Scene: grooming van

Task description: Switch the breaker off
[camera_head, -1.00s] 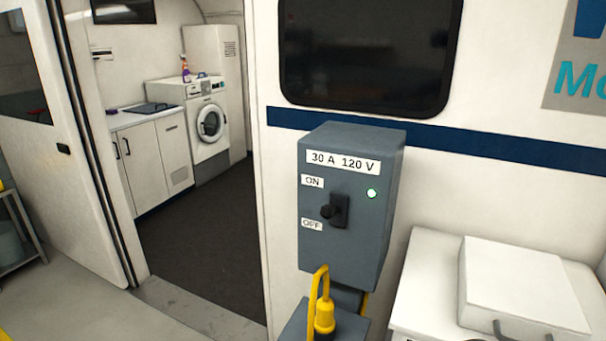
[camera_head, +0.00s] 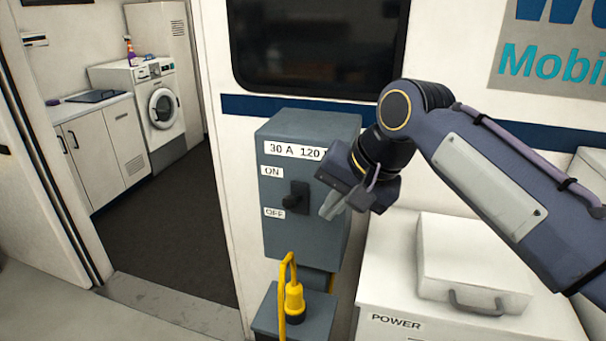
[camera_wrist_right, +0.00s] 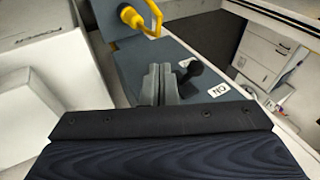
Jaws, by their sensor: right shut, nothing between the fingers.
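The grey breaker box (camera_head: 280,235) hangs on the van wall, with ON above and OFF below its black lever (camera_head: 293,201). The lever's knob sticks out between the two labels; I cannot tell its exact setting. My right gripper (camera_head: 330,212) is shut and empty, just right of the lever in the head view, apparently apart from it. In the right wrist view the closed fingers (camera_wrist_right: 158,85) point at the box face beside the black lever (camera_wrist_right: 190,78). My arm hides the box's indicator light and part of its rating label. My left gripper is out of view.
A yellow plug and cable (camera_head: 294,295) sit below the box. A white cabinet marked POWER (camera_head: 385,300) with a handled white case (camera_head: 475,255) stands to the right. The open van doorway is at left, with a washing machine (camera_head: 155,105) inside.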

